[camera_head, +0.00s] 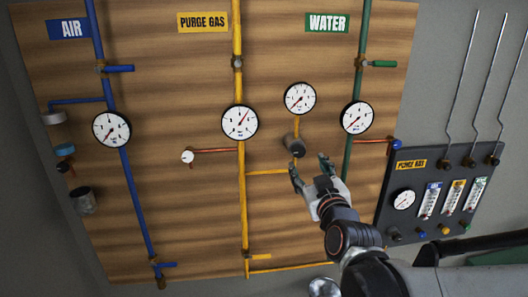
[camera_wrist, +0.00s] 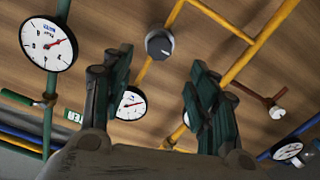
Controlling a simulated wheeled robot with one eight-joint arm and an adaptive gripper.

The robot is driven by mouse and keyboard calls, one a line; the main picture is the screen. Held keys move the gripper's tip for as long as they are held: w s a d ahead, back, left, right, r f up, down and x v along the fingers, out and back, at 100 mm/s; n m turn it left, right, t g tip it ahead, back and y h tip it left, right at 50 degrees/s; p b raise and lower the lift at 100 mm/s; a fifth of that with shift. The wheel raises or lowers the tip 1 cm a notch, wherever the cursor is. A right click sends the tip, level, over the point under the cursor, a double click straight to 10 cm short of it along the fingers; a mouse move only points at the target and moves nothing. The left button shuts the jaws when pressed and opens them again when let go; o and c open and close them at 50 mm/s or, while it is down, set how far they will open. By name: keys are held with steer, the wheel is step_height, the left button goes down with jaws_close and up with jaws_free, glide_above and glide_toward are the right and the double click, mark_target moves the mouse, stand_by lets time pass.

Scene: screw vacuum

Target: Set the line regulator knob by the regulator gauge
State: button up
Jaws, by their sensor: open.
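The regulator knob (camera_head: 294,144) is a dark grey cylinder on a short yellow pipe. The regulator gauge (camera_head: 300,98) is round and white, directly above the knob, with its red needle toward the lower left. My gripper (camera_head: 310,170) is open and empty, just below and right of the knob, apart from it. In the wrist view, the knob (camera_wrist: 160,43) shows its face with a pale mark, beyond the gap between the fingers of my gripper (camera_wrist: 161,66). The gauge (camera_wrist: 132,104) shows between the fingers there, partly covered by the left one.
The purge gas gauge (camera_head: 239,121) and yellow pipe (camera_head: 242,190) stand left of the knob. The water gauge (camera_head: 357,117) and green pipe (camera_head: 349,155) are to the right. A red-handled valve (camera_head: 212,150) juts out left. A dark panel (camera_head: 415,230) with flowmeters is lower right.

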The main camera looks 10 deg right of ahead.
mark_target(300, 153)
steer(key=w+p, duration=0.1)
steer(key=w, duration=0.8)
steer(key=shift+w, duration=0.3)
steer(key=c, duration=1.1)
